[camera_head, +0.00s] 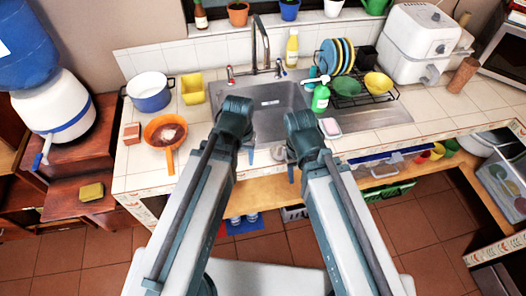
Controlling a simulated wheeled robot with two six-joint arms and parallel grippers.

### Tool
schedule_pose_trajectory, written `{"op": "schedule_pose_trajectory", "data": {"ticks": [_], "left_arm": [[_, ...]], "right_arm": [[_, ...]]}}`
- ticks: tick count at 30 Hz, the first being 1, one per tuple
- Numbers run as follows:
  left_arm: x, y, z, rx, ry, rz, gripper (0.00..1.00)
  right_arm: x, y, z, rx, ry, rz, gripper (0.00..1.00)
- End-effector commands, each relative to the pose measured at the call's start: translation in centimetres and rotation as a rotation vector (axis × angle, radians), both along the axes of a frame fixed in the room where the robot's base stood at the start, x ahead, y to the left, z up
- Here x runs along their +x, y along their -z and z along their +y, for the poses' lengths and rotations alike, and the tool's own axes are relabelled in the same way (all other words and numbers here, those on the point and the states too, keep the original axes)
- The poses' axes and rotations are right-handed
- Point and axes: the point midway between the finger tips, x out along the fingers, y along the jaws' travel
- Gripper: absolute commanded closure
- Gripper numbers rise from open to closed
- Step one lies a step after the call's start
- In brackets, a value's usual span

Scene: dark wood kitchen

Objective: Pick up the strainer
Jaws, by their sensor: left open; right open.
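The strainer looks to be the round orange utensil (151,134) with a handle pointing toward me, lying on the white tiled counter left of the sink. Its inside looks brownish. My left gripper (250,150) is open, over the front edge of the sink, to the right of the strainer and apart from it. My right gripper (286,160) is open, in front of the sink and farther from the strainer. Both grippers point away and are partly hidden by my own arms; neither shows anything held.
A blue-and-white pot (150,98) and a yellow container (192,92) stand behind the strainer. A small reddish block (132,133) lies to its left. A green bottle (320,99), a pink-and-white sponge (330,128) and a dish rack (382,97) are right of the sink (270,100).

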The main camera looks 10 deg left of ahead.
Motion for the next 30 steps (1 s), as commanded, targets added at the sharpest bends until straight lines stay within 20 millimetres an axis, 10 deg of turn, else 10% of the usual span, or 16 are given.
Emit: {"op": "schedule_pose_trajectory", "data": {"ticks": [14,30], "left_arm": [[4.4,-2.1,1.0,-0.163,-0.620,-0.030,0.53],[9.3,-3.4,-5.9,-0.390,-1.731,0.207,0.53]], "right_arm": [[0.0,-1.9,0.0,0.000,0.001,0.000,0.50],[0.0,-2.0,0.0,0.000,0.001,0.000,0.50]]}}
